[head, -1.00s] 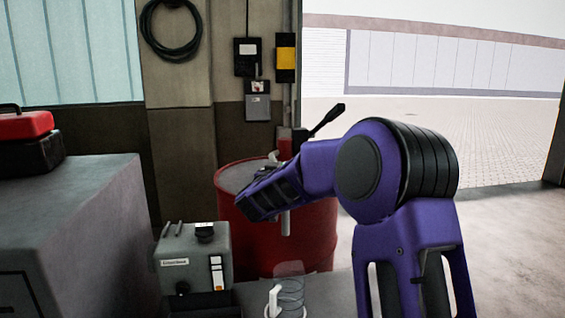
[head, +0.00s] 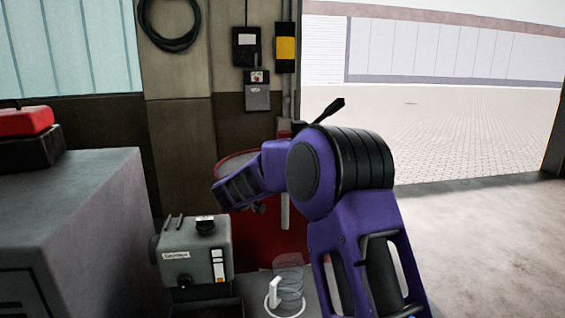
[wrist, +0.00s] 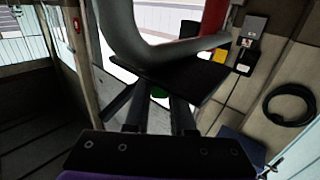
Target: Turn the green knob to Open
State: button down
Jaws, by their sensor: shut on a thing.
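In the wrist view my gripper (wrist: 160,101) has its two dark fingers close together. A small green part (wrist: 160,92), likely the green knob, shows between their tips, under a black plate (wrist: 178,72). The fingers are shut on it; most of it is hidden. A thick grey curved pipe (wrist: 138,38) passes just beyond the plate. In the head view my purple arm reaches left across the red drum (head: 265,248), and the knob and fingertips cannot be made out. No Open marking is legible.
A grey control box (head: 188,240) with a black dial stands in front of the drum. A clear jug (head: 289,285) with a white handle is to its right. A pale tube (head: 285,212) hangs near my arm. A grey cabinet (head: 75,215) fills the left; open floor lies right.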

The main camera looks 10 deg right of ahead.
jog(key=c, duration=0.8)
grip_release()
jog(key=shift+d+f, duration=0.1)
jog(key=shift+o, duration=0.2)
jog(key=b+v, duration=0.1)
jog(key=v, duration=1.6)
